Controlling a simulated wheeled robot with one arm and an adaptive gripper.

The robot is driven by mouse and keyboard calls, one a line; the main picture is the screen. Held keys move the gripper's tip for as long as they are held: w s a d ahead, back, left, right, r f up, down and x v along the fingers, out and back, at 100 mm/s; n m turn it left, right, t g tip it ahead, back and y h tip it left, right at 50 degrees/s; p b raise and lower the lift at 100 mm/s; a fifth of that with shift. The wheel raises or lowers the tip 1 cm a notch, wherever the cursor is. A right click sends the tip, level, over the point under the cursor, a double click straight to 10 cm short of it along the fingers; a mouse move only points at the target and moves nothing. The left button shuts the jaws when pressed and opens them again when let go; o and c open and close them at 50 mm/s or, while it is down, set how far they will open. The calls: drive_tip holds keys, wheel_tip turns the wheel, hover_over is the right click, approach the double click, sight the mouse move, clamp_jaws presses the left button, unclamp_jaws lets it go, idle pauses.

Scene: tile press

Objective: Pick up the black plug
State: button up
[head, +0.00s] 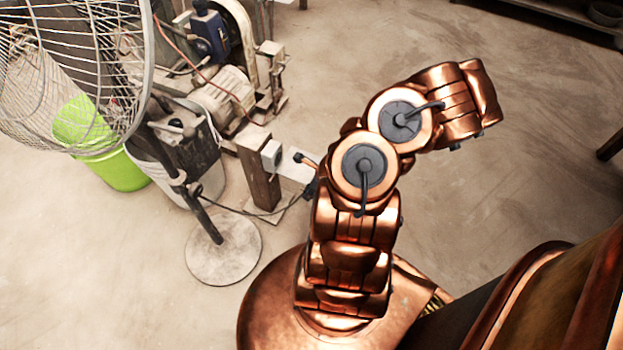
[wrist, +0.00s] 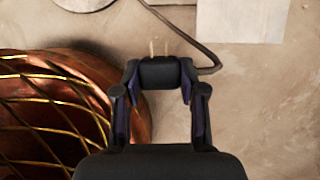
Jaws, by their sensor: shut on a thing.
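The black plug (wrist: 160,74) is between the two fingertips of my gripper (wrist: 159,78) in the wrist view. The fingers are shut on its sides. Its two brass-coloured prongs point up in the picture, away from my palm. A dark cord runs near it, from the top of the picture down to the right side of the gripper. Floor shows around the plug. I cannot tell how high above the floor it is. In the head view my arm hides most of the gripper, and I cannot make out the plug clearly.
In the head view, a caged fan (head: 75,70) on a round base (head: 223,248), a green bucket (head: 122,170) and a machine with a motor (head: 225,97) stand at left. A post (head: 258,178) stands near my arm.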

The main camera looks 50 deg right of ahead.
drive_tip(key=shift+s+a+r+p, duration=0.35)
drive_tip(key=shift+s+a+p, duration=0.2)
drive_tip(key=shift+p, duration=1.55)
drive_tip(key=shift+s+a+f+p, duration=0.15)
drive_tip(key=shift+s+a+p, duration=0.15)
drive_tip(key=shift+p, duration=0.6)
drive_tip(key=shift+s+f, duration=0.1)
